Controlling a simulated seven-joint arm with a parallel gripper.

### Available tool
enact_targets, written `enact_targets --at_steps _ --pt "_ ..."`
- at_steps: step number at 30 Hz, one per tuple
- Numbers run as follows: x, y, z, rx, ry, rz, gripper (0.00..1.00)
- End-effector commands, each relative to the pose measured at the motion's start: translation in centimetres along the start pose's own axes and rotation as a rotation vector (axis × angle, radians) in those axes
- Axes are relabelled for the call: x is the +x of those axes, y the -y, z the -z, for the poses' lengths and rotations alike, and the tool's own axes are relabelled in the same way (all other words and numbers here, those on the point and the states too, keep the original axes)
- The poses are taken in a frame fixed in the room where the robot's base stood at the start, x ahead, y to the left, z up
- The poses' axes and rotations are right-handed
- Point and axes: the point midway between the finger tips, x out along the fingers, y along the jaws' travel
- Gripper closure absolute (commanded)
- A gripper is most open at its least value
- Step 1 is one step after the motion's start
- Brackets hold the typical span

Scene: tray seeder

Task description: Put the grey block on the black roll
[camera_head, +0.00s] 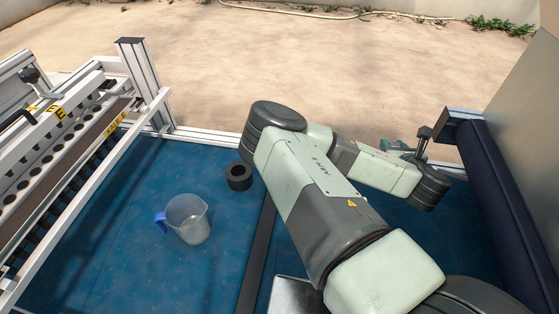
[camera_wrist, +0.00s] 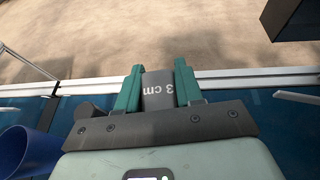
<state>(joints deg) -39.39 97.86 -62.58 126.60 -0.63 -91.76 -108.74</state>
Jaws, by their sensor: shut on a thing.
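In the head view my gripper is mostly hidden behind my own arm at the right, with only bits of teal showing; the block cannot be made out there. The black roll (camera_head: 239,177) is a short ring with a central hole. It stands on the blue surface left of my arm, well apart from my gripper. I cannot make out the roll in the wrist view.
A clear jug (camera_head: 188,222) with a blue handle stands on the blue surface (camera_head: 110,215), in front of the roll. The seeder frame (camera_head: 75,170) fills the left side. A dark roller (camera_head: 505,195) and panel bound the right. A metal rail (camera_head: 205,136) edges the back.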

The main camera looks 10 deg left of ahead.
Motion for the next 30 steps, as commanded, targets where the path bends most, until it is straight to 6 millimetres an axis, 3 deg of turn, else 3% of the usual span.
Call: enact_targets --at_steps 5,14,18,24,30 --pt "1.3 -5.2 -1.2 -0.031 0.005 -0.078 0.95" --pt "1.9 -21.1 -3.5 -0.124 0.007 -0.3 0.95" --pt "0.6 -28.6 -3.9 -0.166 0.007 -0.404 0.95" --pt "-2.5 -37.5 -3.8 -0.22 0.003 -0.533 0.95" --pt "-4.8 -42.2 -3.5 -0.25 0.001 -0.604 0.95"
